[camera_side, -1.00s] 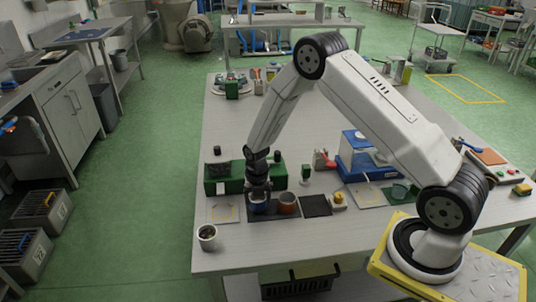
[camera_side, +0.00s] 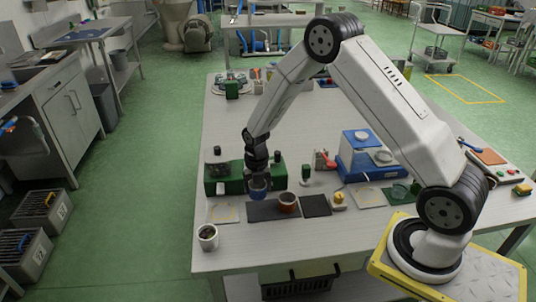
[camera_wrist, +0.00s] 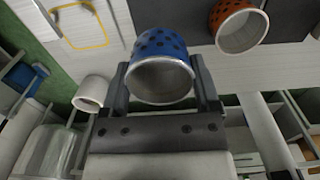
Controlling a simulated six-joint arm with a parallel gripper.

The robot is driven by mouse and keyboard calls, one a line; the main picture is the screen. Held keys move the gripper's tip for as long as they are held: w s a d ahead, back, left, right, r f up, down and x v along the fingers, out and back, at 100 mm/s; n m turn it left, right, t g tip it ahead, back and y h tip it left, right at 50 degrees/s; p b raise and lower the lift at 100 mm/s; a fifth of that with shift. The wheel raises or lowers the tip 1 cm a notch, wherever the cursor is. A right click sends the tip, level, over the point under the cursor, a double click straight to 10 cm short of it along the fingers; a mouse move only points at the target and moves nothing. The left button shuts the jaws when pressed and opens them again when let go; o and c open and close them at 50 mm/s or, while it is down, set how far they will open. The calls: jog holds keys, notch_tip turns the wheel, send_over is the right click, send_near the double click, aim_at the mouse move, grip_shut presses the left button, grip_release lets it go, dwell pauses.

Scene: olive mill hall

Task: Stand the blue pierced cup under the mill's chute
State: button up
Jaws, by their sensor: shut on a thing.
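The blue pierced cup (camera_side: 258,185) is held between the fingers of my gripper (camera_side: 257,178), clear above the dark mat (camera_side: 262,213). In the wrist view the blue cup (camera_wrist: 160,47) sits between both fingers (camera_wrist: 161,85), its open rim facing the camera. A green machine (camera_side: 232,184) with a clear vessel on its left end stands just behind the cup; it looks like the mill, but I cannot make out its chute. A white card with a yellow outline (camera_side: 224,213) lies in front of its left part; the outline also shows in the wrist view (camera_wrist: 104,38).
An orange pierced cup (camera_side: 288,203) stands on the dark mat, right of my gripper. A blue machine (camera_side: 358,160) stands farther right. The table's middle behind the green machine is clear.

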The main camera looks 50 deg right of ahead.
jog(key=shift+w+a+m, duration=0.1)
jog(key=shift+m, duration=0.2)
jog(key=m, duration=0.2)
jog(key=a+m, duration=0.1)
jog(key=shift+w+m, duration=0.4)
jog(key=w+a+m, duration=0.1)
jog(key=a+m, duration=0.1)
jog(key=m, duration=0.7)
jog(key=w+a+m, duration=0.2)
jog(key=a+m, duration=0.1)
jog(key=m, duration=0.7)
jog(key=w+a+m, duration=0.2)
jog(key=a+m, duration=0.1)
jog(key=m, duration=0.7)
jog(key=shift+w+a, duration=0.15)
jog(key=shift+a, duration=0.05)
jog(key=shift+f, duration=0.2)
